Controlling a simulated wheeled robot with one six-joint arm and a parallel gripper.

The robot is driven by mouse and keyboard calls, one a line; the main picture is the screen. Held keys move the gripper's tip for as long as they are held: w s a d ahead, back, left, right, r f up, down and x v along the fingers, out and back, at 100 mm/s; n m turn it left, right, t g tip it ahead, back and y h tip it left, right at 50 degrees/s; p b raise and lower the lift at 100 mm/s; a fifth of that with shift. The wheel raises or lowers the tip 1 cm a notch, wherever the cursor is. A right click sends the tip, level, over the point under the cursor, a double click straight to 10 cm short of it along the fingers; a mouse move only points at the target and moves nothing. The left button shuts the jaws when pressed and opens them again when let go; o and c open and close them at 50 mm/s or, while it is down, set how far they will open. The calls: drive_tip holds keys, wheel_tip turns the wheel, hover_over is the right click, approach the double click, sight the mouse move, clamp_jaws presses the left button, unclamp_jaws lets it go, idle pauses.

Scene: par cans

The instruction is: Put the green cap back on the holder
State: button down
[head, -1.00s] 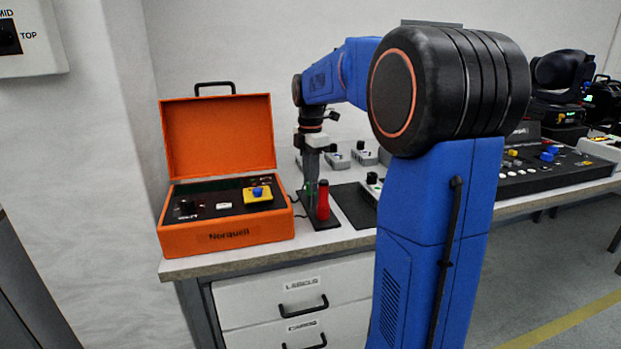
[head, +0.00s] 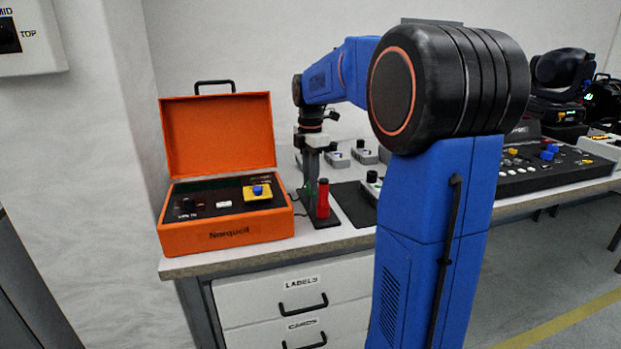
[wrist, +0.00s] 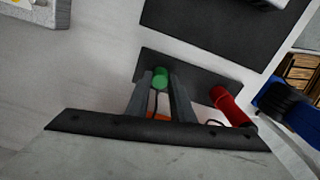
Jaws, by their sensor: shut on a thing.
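The green cap (wrist: 160,77) is between my fingertips in the wrist view, and a sliver of green (head: 308,188) shows at the fingertips in the head view. My gripper (head: 311,180) points down and is shut on the cap; it also shows in the wrist view (wrist: 158,88). The dark holder (wrist: 205,82) lies under and around the cap in the wrist view; its base (head: 326,223) shows in the head view. A red cap (head: 322,199) stands upright on the holder, right of my gripper. I cannot tell whether the green cap touches the holder.
An open orange case (head: 228,238) stands left of the holder. A dark mat (head: 357,205) lies on the right, with a small grey control box (head: 373,184) on it. More boxes (head: 364,155) stand behind. The table's front edge is close to the holder.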

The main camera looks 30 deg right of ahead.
drive_tip(key=shift+f, duration=0.1)
drive_tip(key=c, duration=1.5)
unclamp_jaws()
drive_tip(key=shift+o, duration=0.2)
wheel_tip(320, 180, up, 17)
drive_tip(key=s+a+f+m+t, duration=0.1)
drive_tip(key=s+a+f+m, duration=0.35)
drive_tip(key=s, duration=0.25)
drive_tip(key=s+a+f+m+t, duration=0.1)
drive_tip(key=s+a+f+m, duration=0.25)
drive_tip(key=s+a, duration=0.35)
drive_tip(key=s+a+f+m+t, duration=0.2)
drive_tip(key=s+a+f+m, duration=0.2)
drive_tip(key=s+f+m, duration=0.5)
drive_tip(key=s+f, duration=0.7)
drive_tip(key=f, duration=0.1)
drive_tip(key=shift+a+f+t, duration=0.15)
drive_tip(key=shift+t, duration=0.25)
drive_tip(key=shift+s, duration=0.1)
